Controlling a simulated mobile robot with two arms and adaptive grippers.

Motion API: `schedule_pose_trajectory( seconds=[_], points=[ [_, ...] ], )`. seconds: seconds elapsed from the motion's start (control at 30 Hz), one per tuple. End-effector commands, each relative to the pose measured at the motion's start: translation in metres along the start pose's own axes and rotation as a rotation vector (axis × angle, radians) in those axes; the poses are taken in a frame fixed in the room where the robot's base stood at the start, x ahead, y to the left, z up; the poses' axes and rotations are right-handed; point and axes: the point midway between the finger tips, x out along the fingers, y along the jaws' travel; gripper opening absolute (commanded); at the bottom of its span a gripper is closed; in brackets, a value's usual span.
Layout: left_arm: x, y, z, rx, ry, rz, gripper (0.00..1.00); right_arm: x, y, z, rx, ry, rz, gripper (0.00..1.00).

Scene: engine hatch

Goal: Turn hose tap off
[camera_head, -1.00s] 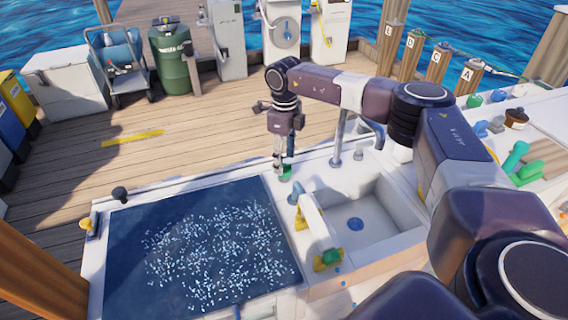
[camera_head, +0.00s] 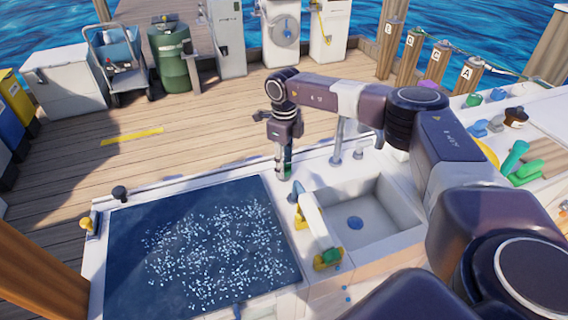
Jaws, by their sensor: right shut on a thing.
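My right gripper (camera_head: 284,174) points down at the back edge of the white counter, between the dark speckled panel and the sink. It is shut on a small green piece (camera_head: 288,168), which looks like the hose tap's handle. The fingers hide most of this piece, so its turn angle cannot be told. My left gripper is not in view.
The sink (camera_head: 385,212) has a grey faucet (camera_head: 338,140) behind it. The speckled panel (camera_head: 120,270) fills the counter's left. Green and blue items lie at right.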

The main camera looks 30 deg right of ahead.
Motion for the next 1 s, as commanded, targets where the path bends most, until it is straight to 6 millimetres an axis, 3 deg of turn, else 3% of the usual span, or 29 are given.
schedule_pose_trajectory(
  seconds=[0.37,1.0],
  points=[
    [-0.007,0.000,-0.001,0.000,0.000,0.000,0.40,-0.002,0.000,0.000,0.112,-0.001,0.000,0.09],
    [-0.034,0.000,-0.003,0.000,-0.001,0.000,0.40,-0.004,-0.001,0.001,0.689,-0.002,-0.001,0.09]
  ],
)
